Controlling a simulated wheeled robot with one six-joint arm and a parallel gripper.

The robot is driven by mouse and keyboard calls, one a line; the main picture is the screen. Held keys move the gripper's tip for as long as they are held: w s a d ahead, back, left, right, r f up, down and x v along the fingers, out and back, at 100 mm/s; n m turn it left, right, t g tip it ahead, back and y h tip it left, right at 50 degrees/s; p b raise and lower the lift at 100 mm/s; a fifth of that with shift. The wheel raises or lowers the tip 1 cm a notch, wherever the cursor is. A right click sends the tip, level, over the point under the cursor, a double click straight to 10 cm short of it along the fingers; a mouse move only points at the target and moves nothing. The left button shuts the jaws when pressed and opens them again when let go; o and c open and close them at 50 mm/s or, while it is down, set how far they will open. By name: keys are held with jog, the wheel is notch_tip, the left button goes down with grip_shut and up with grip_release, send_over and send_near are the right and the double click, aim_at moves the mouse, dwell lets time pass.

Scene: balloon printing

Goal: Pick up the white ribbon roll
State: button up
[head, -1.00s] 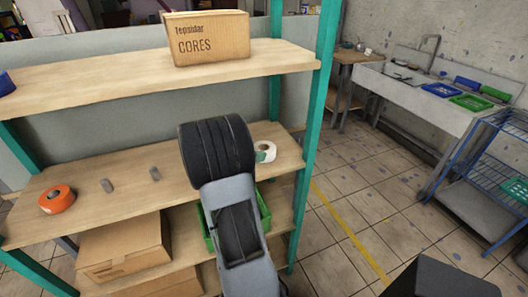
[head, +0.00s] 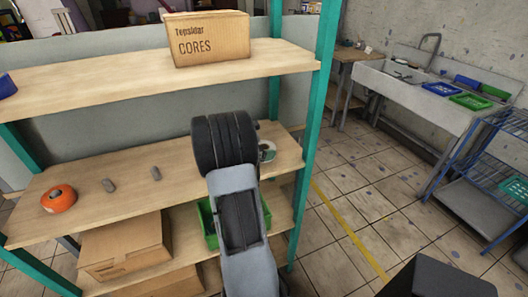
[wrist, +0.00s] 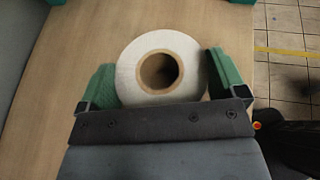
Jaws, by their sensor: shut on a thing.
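The white ribbon roll (wrist: 130,70) lies between the two green fingers of my gripper (wrist: 160,80) in the wrist view. Its brown core faces the camera. The fingers are shut on the roll, one on each side. In the head view the roll (head: 268,151) shows only in part at the right end of the middle shelf, mostly hidden behind my arm. Whether it still touches the shelf cannot be told.
A cardboard box (head: 207,38) stands on the upper shelf. A green upright (head: 318,110) is close on the right. A green crate (head: 208,225) is below.

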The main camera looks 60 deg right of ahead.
jog(key=shift+c, duration=0.8)
notch_tip(320, 180, up, 10)
jog(key=shift+w+a, duration=0.1)
